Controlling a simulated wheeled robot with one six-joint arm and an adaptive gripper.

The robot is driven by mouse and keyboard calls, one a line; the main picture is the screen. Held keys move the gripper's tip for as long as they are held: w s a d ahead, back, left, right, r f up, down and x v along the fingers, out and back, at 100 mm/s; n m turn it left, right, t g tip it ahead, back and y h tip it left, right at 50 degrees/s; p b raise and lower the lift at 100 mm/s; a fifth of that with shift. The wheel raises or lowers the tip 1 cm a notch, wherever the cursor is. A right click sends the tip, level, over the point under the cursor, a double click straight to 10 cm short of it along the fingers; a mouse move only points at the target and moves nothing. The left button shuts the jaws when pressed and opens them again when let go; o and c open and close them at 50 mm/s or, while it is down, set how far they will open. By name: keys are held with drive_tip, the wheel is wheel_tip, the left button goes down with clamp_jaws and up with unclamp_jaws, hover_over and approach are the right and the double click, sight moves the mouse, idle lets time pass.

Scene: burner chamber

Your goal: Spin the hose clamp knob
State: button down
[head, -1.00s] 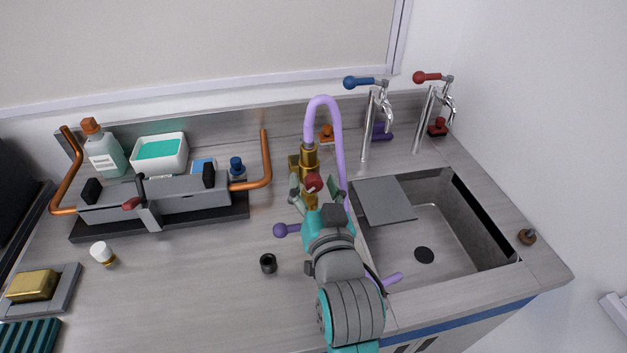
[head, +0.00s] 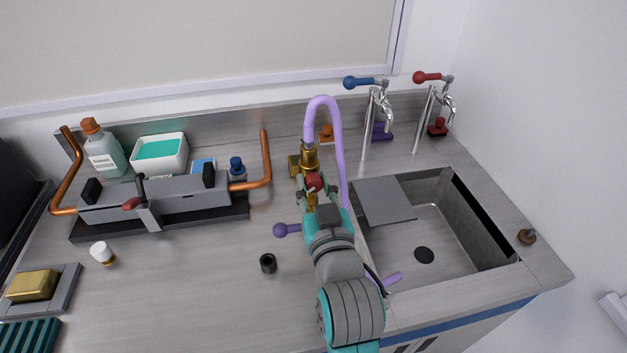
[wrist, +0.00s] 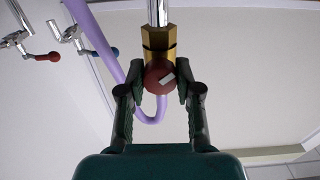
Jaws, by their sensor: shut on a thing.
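The red knob (head: 315,181) is on the upright brass fitting (head: 310,158) left of the sink. In the wrist view the red knob (wrist: 157,78) is round and faces me, with a pale slanted mark on it. The brass fitting (wrist: 159,38) shows behind it, below a shiny metal pipe. A purple hose (head: 323,99) arches over from the fitting and drops behind my arm. My gripper (head: 316,188) is shut on the red knob, one finger on each side. In the wrist view my gripper's (wrist: 160,82) fingertips flank the knob.
A sink (head: 467,235) with two taps, one with a blue handle (head: 358,82) and one red (head: 427,77), lies right. A grey burner rig with copper pipes (head: 266,160) stands left. A small black cylinder (head: 268,263) stands on clear counter left of my arm.

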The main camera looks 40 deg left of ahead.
drive_tip(key=m, duration=0.8)
idle(0.4)
drive_tip(key=shift+c, duration=2.4)
unclamp_jaws()
drive_tip(key=shift+m, duration=0.5)
drive_tip(key=shift+v, duration=3)
